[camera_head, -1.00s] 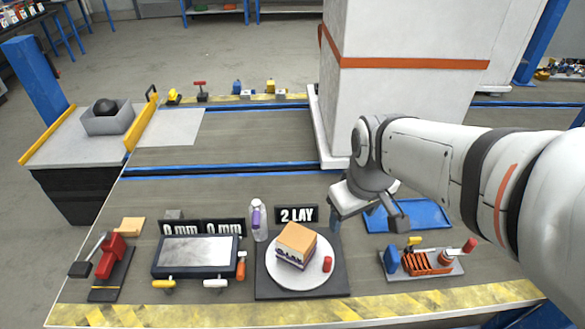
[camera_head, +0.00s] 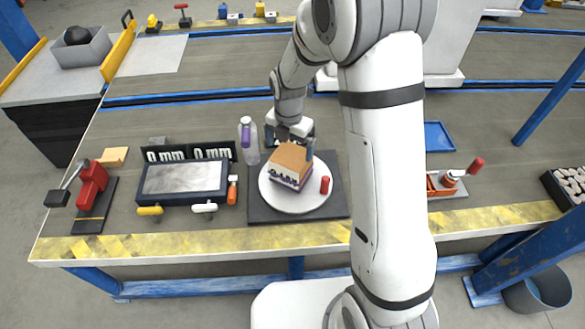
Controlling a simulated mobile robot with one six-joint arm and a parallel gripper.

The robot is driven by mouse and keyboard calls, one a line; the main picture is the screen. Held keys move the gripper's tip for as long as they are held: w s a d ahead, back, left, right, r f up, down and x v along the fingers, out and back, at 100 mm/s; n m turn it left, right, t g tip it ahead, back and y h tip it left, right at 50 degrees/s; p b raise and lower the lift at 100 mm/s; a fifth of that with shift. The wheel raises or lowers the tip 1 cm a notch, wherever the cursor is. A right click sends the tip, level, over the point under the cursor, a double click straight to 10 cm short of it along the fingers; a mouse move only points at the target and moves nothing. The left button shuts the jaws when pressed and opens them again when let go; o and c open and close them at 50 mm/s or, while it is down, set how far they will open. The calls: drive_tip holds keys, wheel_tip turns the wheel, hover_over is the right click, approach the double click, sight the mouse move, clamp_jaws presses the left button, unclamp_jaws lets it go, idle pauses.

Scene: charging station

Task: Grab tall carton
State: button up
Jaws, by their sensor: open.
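A box-like block with a tan top and a white and purple side (camera_head: 287,176) stands on a round white plate (camera_head: 291,205). It may be the carton the task names, but I cannot tell for sure. My gripper (camera_head: 290,142) is open, just behind and above the block. Its fingers look spread to either side, with the near one by the block's far right corner. I cannot tell whether it touches. A large white box (camera_head: 442,48) at the back is partly hidden by my arm.
A purple-labelled bottle (camera_head: 250,141) stands left of my gripper. A dark scale (camera_head: 184,181) lies left of the plate, with a red press (camera_head: 91,185) farther left. A small red cylinder (camera_head: 325,185) is on the plate. A blue tray (camera_head: 437,137) lies right of my arm.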

sight(291, 155)
drive_tip(key=f, duration=0.4)
drive_tip(key=f+b, duration=0.1)
drive_tip(key=f, duration=0.2)
drive_tip(key=shift+d, duration=0.25)
drive_tip(key=shift+c, duration=0.3)
drive_tip(key=shift+r, duration=0.1)
drive_tip(key=c, duration=1)
